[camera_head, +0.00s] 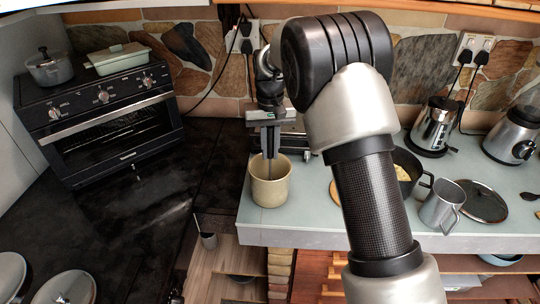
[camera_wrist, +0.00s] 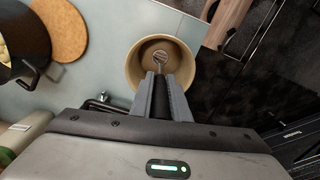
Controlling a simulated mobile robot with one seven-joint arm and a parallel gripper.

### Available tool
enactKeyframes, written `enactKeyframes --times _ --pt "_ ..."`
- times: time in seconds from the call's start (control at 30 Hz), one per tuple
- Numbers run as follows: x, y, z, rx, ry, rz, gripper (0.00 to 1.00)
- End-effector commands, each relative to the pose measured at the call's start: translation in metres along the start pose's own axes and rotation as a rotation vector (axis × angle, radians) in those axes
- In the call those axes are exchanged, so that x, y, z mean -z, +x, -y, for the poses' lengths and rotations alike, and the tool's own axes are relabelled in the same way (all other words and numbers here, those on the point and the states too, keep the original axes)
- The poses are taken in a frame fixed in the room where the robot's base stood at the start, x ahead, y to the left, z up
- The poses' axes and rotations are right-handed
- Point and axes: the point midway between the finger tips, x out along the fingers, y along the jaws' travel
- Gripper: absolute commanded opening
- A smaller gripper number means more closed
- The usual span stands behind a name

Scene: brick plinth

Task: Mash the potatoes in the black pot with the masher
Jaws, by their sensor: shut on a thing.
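The black pot (camera_head: 416,181) stands on the pale counter, partly hidden behind my arm, with pale yellow potatoes (camera_head: 402,173) inside. It also shows at the left edge of the wrist view (camera_wrist: 35,65). My gripper (camera_head: 270,150) points down over a beige crock (camera_head: 270,188) to the left of the pot. In the wrist view my gripper (camera_wrist: 161,88) is shut on the dark handle of the masher, whose metal end (camera_wrist: 160,56) shows over the crock's opening. The masher's lower end is inside the crock in this view. Much of the handle is hidden by the fingers.
A round cork mat (camera_wrist: 58,28) lies between crock and pot. A metal jug (camera_head: 440,207) and a glass lid (camera_head: 482,203) lie right of the pot. A kettle (camera_head: 434,127) and a blender-like appliance (camera_head: 512,135) stand behind. A toaster oven (camera_head: 105,125) stands at left.

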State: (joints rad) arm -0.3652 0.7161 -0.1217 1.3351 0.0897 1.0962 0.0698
Motion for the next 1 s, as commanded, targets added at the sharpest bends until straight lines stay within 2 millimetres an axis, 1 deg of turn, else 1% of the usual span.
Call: enactKeyframes --times 0.07,0.17,0.4,0.5,0.8,1.0 --pt "0.001 -0.006 0.000 0.001 0.000 -0.003 0.00" --pt "0.001 -0.021 0.000 0.001 0.000 -0.005 0.00" --pt "0.001 -0.070 0.000 0.001 -0.001 -0.005 0.00" --pt "0.001 -0.086 0.000 0.000 -0.001 -0.004 0.00" --pt "0.000 -0.124 0.000 0.000 0.001 -0.001 0.00" --pt "0.001 -0.142 0.000 0.000 0.001 -0.002 0.00"
